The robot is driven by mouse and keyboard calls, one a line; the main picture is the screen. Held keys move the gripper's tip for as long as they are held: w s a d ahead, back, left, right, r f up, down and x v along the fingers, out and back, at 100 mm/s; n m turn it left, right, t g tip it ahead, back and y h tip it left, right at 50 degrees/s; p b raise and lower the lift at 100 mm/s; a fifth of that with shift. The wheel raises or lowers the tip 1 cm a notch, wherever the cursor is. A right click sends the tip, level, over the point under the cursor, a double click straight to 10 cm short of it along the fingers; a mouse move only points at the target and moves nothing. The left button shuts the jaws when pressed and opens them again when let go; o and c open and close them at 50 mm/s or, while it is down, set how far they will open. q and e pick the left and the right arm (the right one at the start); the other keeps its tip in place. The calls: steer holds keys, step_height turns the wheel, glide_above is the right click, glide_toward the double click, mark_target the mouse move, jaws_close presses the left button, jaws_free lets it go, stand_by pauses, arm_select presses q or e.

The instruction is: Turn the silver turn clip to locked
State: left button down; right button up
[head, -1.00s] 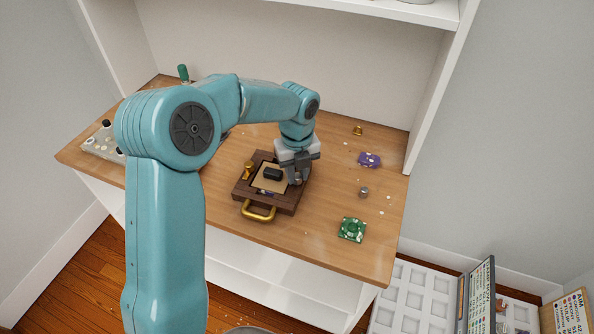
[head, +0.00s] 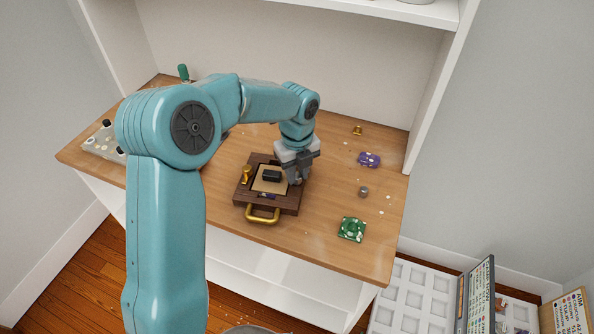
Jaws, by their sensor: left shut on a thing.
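A dark wooden mould frame (head: 284,208) with a brass handle (head: 262,216) lies on the wooden worktop. Inside it is a tan panel with a black block (head: 272,176). A brass clip (head: 246,174) stands on its left side. My left gripper (head: 296,180) is over the frame's right side, pointing down, shut on a small silver piece, which I take to be the silver turn clip. The jaws hide most of the clip, so its angle cannot be read. My right gripper is not in view.
On the worktop (head: 330,215) to the right are a green piece (head: 352,229), a small grey knob (head: 363,191), a purple piece (head: 369,160) and a small brass piece (head: 357,130). A grey control box (head: 100,146) is at the left. White walls enclose the back.

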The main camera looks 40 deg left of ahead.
mark_target(297, 176)
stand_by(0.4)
arm_select(q)
steer(key=c, duration=0.9)
jaws_free()
step_height(297, 176, up, 16)
steer(key=p, duration=0.2)
steer(key=shift+r, duration=0.25)
